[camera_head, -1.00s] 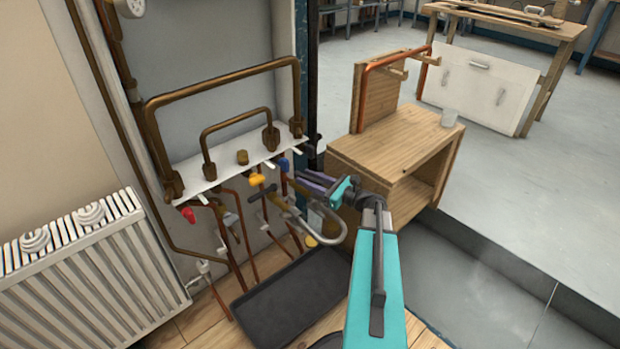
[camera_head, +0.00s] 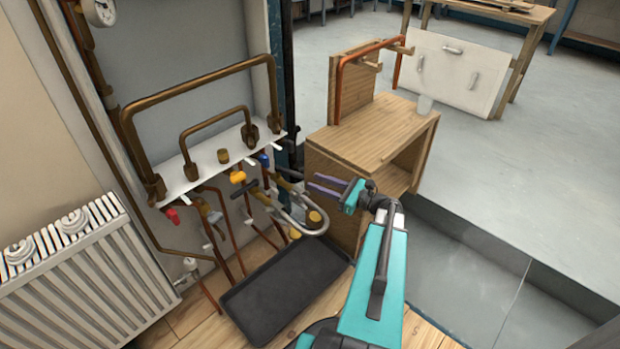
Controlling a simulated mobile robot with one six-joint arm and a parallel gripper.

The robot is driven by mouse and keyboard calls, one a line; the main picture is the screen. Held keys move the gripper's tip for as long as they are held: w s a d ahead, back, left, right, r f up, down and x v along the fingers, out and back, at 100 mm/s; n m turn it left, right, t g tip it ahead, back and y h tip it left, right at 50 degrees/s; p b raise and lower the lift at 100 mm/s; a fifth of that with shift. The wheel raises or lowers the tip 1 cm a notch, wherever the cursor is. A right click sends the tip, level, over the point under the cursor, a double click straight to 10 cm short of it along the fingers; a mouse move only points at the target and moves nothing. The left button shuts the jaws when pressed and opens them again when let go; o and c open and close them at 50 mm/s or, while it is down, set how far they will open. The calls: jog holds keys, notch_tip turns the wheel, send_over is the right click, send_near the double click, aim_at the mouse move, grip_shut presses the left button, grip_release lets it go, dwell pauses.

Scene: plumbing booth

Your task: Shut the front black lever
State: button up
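A black lever (camera_head: 244,189) sits on the valves below the white shelf, just under a yellow handle (camera_head: 238,177). It looks roughly crosswise to its pipe, but it is too small to be sure. My gripper (camera_head: 318,185) is to the right of the lever, past the bent grey hose, in front of the wooden cabinet. Its two purple fingers are apart with nothing seen between them. No contact with any valve shows.
Nearby are a red handle (camera_head: 172,215), a blue handle (camera_head: 264,160) and the bent grey hose (camera_head: 308,228). A black tray (camera_head: 285,295) lies below. The wooden cabinet (camera_head: 375,135) stands right of the valves; a radiator (camera_head: 75,275) stands left.

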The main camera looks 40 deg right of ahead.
jog(key=shift+v, duration=0.95)
jog(key=shift+c, duration=0.2)
